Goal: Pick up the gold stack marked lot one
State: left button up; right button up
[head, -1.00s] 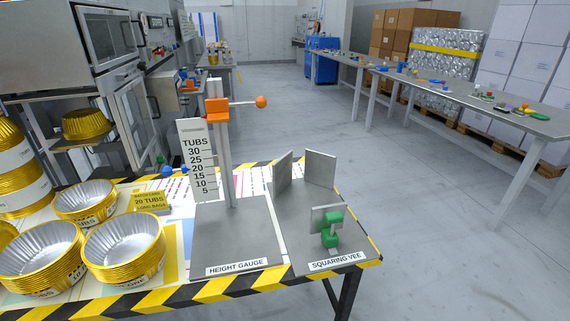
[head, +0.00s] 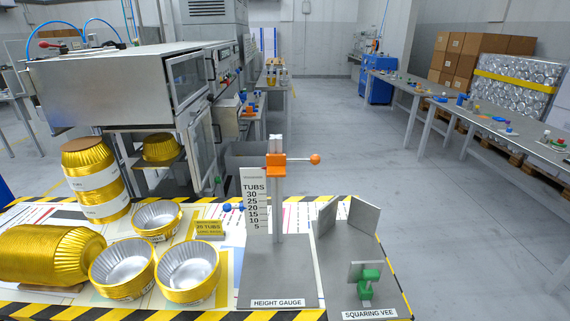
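Several gold foil tub stacks with silver insides stand on the work table at the left. A front left stack (head: 122,270), a front right stack (head: 188,272) and a smaller back stack (head: 157,221) are upright and open at the top. Their front labels are too small to read, so I cannot tell which is lot one. A long gold stack (head: 45,254) lies on its side at the far left. A tall gold stack with white bands (head: 95,181) stands behind it. Neither gripper is in view.
A height gauge (head: 278,277) with an orange slider (head: 277,163) stands right of the stacks. A squaring vee (head: 352,270) with a green clamp (head: 369,283) is beside it. A small yellow card (head: 209,230) stands behind the stacks. A steel machine (head: 120,85) is behind, holding another gold tub (head: 161,148).

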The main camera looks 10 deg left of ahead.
aim_at(188, 273)
jog(key=u, duration=1.25)
